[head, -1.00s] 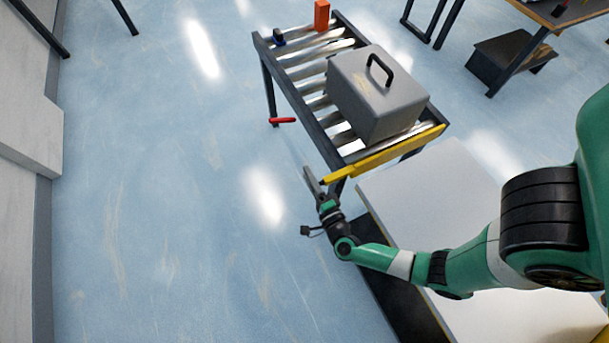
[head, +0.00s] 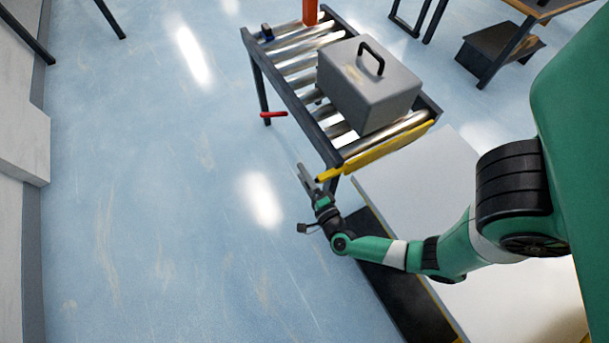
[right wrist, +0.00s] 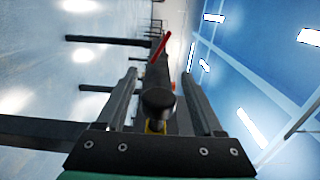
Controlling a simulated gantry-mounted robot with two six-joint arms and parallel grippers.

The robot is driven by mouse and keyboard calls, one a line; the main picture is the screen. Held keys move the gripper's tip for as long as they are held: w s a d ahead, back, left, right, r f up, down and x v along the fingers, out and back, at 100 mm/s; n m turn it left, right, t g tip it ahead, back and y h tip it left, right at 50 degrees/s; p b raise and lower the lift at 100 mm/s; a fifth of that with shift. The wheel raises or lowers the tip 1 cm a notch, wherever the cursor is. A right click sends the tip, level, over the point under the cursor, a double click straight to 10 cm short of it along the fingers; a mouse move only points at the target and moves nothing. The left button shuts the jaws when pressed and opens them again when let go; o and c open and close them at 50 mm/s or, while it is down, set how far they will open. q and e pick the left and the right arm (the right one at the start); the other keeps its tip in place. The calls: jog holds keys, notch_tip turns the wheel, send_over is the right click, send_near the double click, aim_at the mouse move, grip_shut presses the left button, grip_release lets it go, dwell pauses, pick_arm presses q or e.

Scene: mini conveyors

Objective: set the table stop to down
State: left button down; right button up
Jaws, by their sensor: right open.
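The table stop is a yellow bar (head: 388,152) across the near end of the roller table (head: 290,92). Its left end sticks out past the table's corner. I cannot tell its exact height against the rollers. My right gripper (head: 308,176) is open beside that left end, fingers pointing up-left in the picture. In the right wrist view the open fingers (right wrist: 159,76) stand on either side of a dark round knob (right wrist: 158,102), with a bit of yellow just below it. I cannot tell whether they touch it. My left gripper is out of view.
A grey case (head: 365,92) with a black handle sits on the rollers. A red lever (head: 273,115) sticks out from the table's left side. A pale tabletop (head: 415,185) lies right of my gripper. Open floor lies left.

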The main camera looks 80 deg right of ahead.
jog(key=p+v, duration=0.3)
jog(key=v, duration=0.8)
jog(key=shift+s+a, duration=0.2)
jog(key=shift+s, duration=0.05)
dwell(0.4)
